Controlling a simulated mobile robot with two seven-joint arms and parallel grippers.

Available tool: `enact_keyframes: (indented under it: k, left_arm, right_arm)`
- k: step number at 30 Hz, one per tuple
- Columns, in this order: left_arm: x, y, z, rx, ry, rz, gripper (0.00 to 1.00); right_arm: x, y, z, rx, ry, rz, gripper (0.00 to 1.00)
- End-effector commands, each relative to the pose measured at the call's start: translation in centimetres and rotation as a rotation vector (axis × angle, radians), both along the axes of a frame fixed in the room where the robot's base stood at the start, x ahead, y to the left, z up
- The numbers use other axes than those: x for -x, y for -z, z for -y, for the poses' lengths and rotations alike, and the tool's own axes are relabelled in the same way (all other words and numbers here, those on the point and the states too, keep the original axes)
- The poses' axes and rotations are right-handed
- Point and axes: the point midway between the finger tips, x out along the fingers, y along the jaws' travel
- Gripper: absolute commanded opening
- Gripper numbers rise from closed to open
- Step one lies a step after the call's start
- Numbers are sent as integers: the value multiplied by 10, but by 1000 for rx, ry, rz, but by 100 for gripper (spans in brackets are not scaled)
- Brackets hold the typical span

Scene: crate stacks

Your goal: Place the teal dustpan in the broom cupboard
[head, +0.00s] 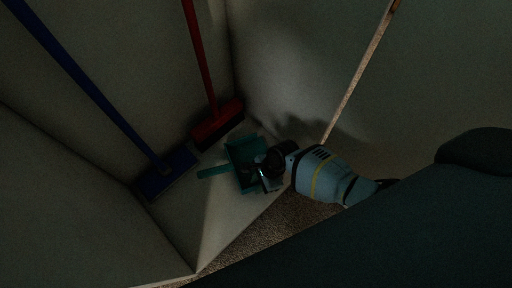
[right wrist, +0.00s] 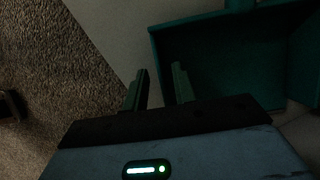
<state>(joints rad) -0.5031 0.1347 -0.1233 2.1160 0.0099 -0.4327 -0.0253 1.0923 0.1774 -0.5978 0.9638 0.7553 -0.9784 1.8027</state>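The teal dustpan (head: 240,151) is over the pale cupboard floor (head: 215,221) in the head view, its handle towards the left. It looks as if it rests on that floor. My right gripper (head: 264,179) is at the dustpan's right side and covers part of it. In the right wrist view the two fingers (right wrist: 161,90) stand apart with pale floor between them. The dustpan (right wrist: 225,55) lies just beyond and right of them there; whether a finger touches its rim I cannot tell. The broom cupboard has pale walls (head: 120,60). My left gripper is not in view.
A blue broom (head: 165,175) leans at the left inside the cupboard. A red broom (head: 218,125) stands in the back corner, close behind the dustpan. Speckled floor (head: 262,232) lies outside the front edge. A thin light-brown edge (head: 355,82) runs up at the right.

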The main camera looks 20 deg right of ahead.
Motion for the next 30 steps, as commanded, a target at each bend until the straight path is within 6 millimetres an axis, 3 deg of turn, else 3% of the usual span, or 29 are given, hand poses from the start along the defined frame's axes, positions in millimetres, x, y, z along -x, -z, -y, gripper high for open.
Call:
enact_keyframes:
  k: [1,6,15,30]
  left_arm:
    - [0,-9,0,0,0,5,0]
    - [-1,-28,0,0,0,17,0]
    - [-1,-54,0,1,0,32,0]
    - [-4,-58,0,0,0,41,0]
  right_arm:
    - [0,-13,4,1,1,4,27]
    - [0,-43,15,0,1,6,27]
    - [1,-82,33,0,1,4,27]
    - [2,-89,37,0,0,0,27]
